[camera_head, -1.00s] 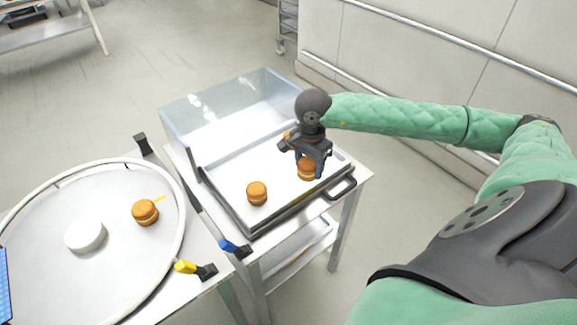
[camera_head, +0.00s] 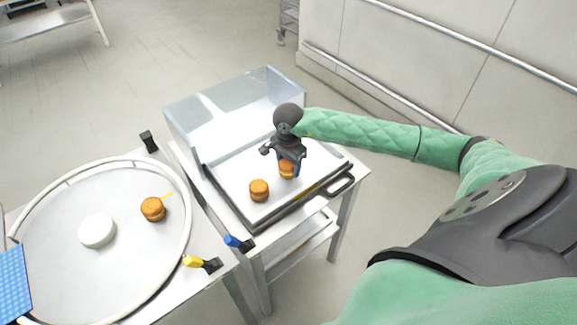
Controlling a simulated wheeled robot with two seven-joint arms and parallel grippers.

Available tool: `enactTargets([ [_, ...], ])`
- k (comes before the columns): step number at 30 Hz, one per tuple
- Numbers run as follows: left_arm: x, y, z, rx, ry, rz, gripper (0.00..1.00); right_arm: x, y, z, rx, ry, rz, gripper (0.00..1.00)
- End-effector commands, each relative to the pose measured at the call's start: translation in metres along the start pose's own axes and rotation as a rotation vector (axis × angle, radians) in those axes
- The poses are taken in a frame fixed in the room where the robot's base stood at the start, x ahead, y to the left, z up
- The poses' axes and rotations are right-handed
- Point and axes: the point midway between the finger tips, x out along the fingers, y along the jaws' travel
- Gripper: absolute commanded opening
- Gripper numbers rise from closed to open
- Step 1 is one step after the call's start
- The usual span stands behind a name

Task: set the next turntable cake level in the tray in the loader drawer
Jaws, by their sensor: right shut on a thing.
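My right gripper (camera_head: 287,166) is over the tray (camera_head: 229,191) in the loader drawer. It is shut on a small round filled cake (camera_head: 287,171), partly hidden by the fingers. I cannot tell whether this cake touches the tray floor. A second cake (camera_head: 259,190) sits upright in the tray, to the left of and nearer than the held one. A third cake (camera_head: 153,209) stands on the turntable (camera_head: 75,275), beside a yellow mark. My left gripper is not in view.
A clear-walled box (camera_head: 238,100) stands behind the tray. A white disc (camera_head: 97,230) is on the turntable. Blue (camera_head: 236,243) and yellow (camera_head: 198,262) levers stand between the tables. A blue mat (camera_head: 14,285) is at the left edge.

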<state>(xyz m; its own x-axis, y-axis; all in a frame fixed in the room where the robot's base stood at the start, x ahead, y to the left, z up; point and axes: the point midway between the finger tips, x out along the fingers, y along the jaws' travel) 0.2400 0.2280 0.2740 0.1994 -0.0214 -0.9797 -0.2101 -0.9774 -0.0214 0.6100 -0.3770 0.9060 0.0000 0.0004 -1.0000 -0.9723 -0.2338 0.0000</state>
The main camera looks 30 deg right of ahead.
Motion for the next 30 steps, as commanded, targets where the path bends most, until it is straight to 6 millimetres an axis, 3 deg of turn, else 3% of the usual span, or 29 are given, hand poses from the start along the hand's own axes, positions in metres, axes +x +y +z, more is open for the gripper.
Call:
enactTargets([
  [4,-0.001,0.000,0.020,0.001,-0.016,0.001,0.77,0.011,0.000,0.000,0.001,-0.001,0.001,0.46],
  [9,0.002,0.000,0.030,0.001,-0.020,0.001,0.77,0.020,0.000,0.000,0.000,0.001,0.000,0.46],
  [26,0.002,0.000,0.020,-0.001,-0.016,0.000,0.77,0.023,0.000,-0.001,0.000,0.001,0.000,0.46],
  [27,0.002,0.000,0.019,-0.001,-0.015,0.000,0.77,0.023,0.000,-0.001,0.000,0.001,0.000,0.57],
  [30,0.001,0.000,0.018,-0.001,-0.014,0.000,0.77,0.023,0.000,0.000,0.000,0.001,0.000,0.77],
])
